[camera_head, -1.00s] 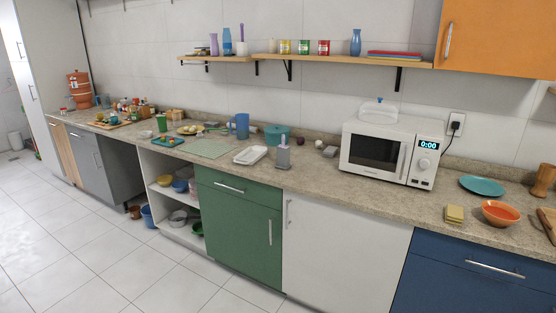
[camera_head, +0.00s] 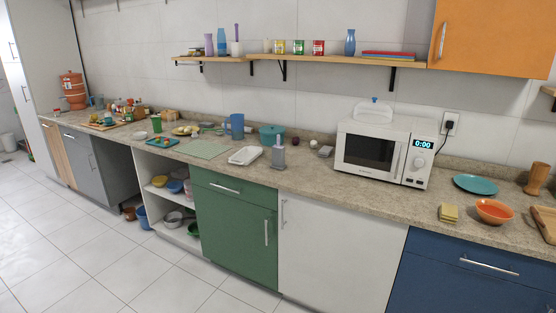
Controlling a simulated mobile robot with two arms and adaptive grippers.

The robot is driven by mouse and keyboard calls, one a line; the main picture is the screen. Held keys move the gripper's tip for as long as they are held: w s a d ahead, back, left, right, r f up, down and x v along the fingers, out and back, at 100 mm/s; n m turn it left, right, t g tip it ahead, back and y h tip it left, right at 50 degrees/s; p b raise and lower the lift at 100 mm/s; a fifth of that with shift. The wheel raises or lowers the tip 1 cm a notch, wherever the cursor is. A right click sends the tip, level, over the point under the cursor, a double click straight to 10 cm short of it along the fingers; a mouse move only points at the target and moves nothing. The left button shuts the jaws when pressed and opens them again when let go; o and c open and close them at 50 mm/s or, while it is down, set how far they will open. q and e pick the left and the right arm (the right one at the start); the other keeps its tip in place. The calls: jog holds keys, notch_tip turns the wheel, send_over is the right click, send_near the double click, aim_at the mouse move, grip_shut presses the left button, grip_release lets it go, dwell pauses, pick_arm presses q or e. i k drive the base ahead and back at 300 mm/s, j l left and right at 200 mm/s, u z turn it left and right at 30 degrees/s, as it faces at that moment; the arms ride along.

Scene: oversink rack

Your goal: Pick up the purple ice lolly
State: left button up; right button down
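I cannot make out a purple ice lolly in the head view. Small items lie on and around a teal tray (camera_head: 162,143) on the counter at the left, too small to tell apart. A purple vase (camera_head: 208,45) stands on the wall shelf, and a small dark round item (camera_head: 324,151) lies left of the microwave. Neither of my grippers shows.
A long stone counter (camera_head: 350,191) runs along the wall. On it stand a white microwave (camera_head: 385,151), a teal pot (camera_head: 272,134), a blue jug (camera_head: 236,126), a white tray (camera_head: 245,155) and an orange bowl (camera_head: 494,211). The tiled floor (camera_head: 75,240) in front is clear.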

aim_at(278, 146)
jog(key=i+j, duration=0.15)
jog(key=i, duration=0.3)
jog(key=i+j+z, duration=0.15)
jog(key=i, duration=0.3)
jog(key=i+j, duration=0.25)
jog(key=i, duration=0.15)
jog(key=l+z, duration=0.05)
